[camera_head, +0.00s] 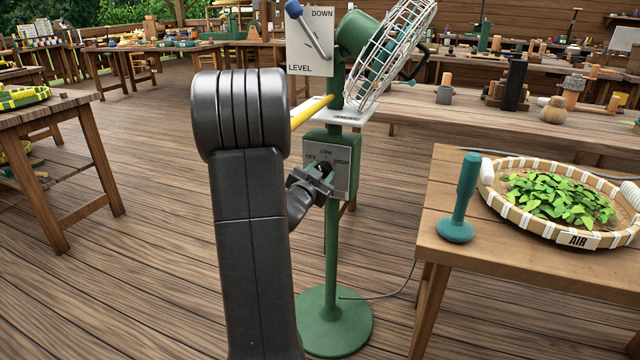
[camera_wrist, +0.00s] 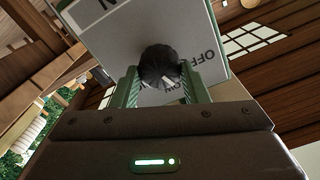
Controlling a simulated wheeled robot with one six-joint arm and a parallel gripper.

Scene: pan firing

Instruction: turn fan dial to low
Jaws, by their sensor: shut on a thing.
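The green stand fan (camera_head: 332,240) has a green control box with a pale dial plate (camera_head: 341,183) marked OFF, LOW and HIGH. The round black dial (camera_wrist: 160,66) sits on this plate and lies between my fingers in the wrist view. My gripper (camera_head: 318,178) is shut on the dial, with one green finger on each side of it. In the head view my gripper partly hides the dial.
Above the dial box, a second plate (camera_head: 310,55) marked DOWN and LEVEL carries a lever, beside the tilted wire fan cage (camera_head: 392,55). A table at right holds a woven basket of leaves (camera_head: 486,170) labelled AIR and a green-handled tool (camera_head: 466,190). Floor to the left is open.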

